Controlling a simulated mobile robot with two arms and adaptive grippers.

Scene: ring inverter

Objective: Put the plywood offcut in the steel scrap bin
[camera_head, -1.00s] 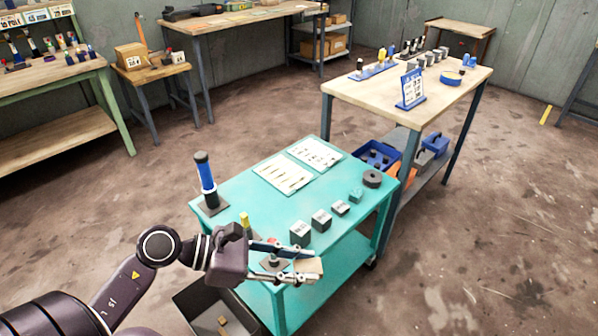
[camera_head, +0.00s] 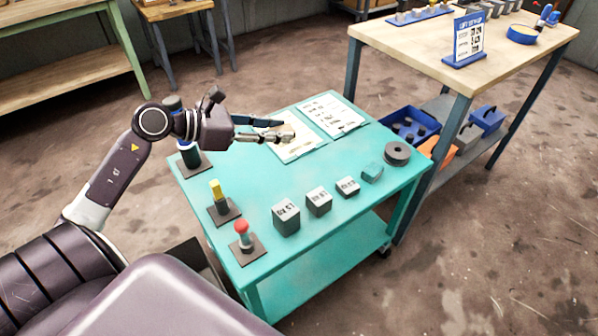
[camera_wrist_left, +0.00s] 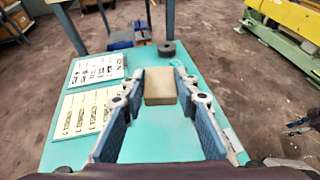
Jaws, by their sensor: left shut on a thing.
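My left gripper (camera_head: 272,130) is shut on the plywood offcut (camera_head: 284,133) and holds it above the teal cart, in front of the printed sheets. In the left wrist view the offcut (camera_wrist_left: 160,87) is a light brown block between the two blue-padded fingers (camera_wrist_left: 160,110). A dark bin (camera_head: 201,258), likely the steel scrap bin, stands on the floor at the cart's near left side. It is mostly hidden behind my body and arm. Part of what looks like my right gripper (camera_wrist_left: 299,127) shows at the right edge of the left wrist view, too small to read.
The teal cart (camera_head: 335,210) carries a red-topped (camera_head: 242,235) and a yellow-topped post (camera_head: 219,197), a blue-handled tool (camera_head: 188,152), several grey blocks (camera_head: 318,201) and a dark ring (camera_head: 397,153). A wooden workbench (camera_head: 430,50) stands behind to the right. Floor is clear at right.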

